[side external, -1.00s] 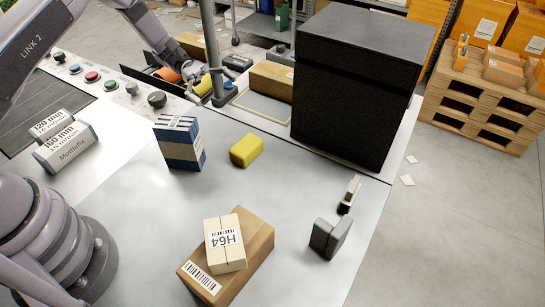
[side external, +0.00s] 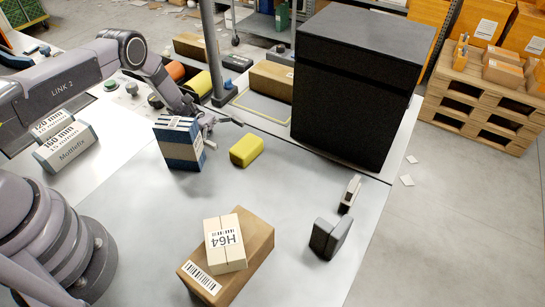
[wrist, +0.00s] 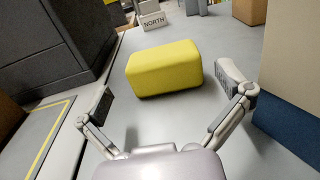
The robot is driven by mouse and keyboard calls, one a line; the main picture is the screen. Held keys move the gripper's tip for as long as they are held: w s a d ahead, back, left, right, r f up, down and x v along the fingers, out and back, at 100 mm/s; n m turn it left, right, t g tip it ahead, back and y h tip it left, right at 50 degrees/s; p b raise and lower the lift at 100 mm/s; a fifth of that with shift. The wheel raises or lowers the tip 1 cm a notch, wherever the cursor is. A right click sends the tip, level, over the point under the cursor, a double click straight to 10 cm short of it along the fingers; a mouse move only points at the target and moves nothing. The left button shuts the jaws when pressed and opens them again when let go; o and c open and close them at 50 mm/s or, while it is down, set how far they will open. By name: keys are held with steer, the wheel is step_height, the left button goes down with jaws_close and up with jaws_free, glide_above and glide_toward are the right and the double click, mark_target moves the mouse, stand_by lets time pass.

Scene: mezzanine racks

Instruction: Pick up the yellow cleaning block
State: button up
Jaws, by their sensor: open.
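The yellow cleaning block (side external: 247,150) lies on the grey table in the side view, right of the blue-and-white striped box (side external: 180,143). In the wrist view the yellow block (wrist: 164,68) lies ahead of my gripper (wrist: 170,95), roughly between the lines of its two fingers. My gripper is open and empty, with its fingers spread wide. In the side view my gripper (side external: 222,123) is partly hidden behind the striped box, just behind and left of the block. It appears apart from the block.
A tall black cabinet (side external: 350,80) stands behind right. A cardboard box (side external: 250,262) with a small H64 box (side external: 225,243) on it is in front. The striped box is close beside my gripper. Table between is clear.

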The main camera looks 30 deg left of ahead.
mark_target(246, 144)
steer(key=d, duration=0.5)
steer(key=shift+s+d, duration=0.25)
steer(key=shift+d, duration=0.15)
steer(key=shift+c, duration=0.4)
